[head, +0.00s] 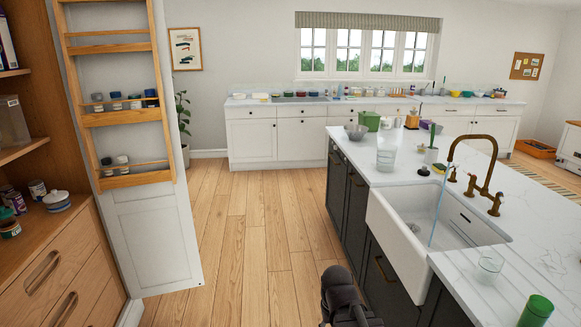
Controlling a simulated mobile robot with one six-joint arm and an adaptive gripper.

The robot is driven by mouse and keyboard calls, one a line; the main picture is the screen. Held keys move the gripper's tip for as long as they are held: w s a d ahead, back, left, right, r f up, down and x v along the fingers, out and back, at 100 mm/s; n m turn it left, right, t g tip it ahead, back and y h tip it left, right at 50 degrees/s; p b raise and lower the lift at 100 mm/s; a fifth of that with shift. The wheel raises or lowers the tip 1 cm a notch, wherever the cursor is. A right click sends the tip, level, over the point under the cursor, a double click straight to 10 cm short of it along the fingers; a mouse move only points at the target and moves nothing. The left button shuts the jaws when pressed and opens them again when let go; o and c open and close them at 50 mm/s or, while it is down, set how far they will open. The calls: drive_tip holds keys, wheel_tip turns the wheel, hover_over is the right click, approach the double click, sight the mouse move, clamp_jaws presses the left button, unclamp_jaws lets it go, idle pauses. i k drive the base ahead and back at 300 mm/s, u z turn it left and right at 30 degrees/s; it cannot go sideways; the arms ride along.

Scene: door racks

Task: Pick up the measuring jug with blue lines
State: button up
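I cannot make out a measuring jug with blue lines for certain. A clear vessel (387,157) stands on the white island worktop, left of the brass tap; it could be a jug, but no blue lines can be made out. A clear glass-like vessel (489,266) stands at the front right of the sink. A dark part of my arm shows at the bottom middle, over the floor and beside the island's dark cupboards. My gripper's fingertips are not in view.
The island has a white sink (400,240) and brass tap (480,180). A green cup (536,309) is at the lower right. An open door with racks (150,235) and a wooden cabinet (60,262) stand left. Clear wooden floor (235,235) lies between.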

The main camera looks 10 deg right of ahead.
sight(386, 153)
drive_tip(key=i, duration=3.45)
drive_tip(key=z, duration=0.7)
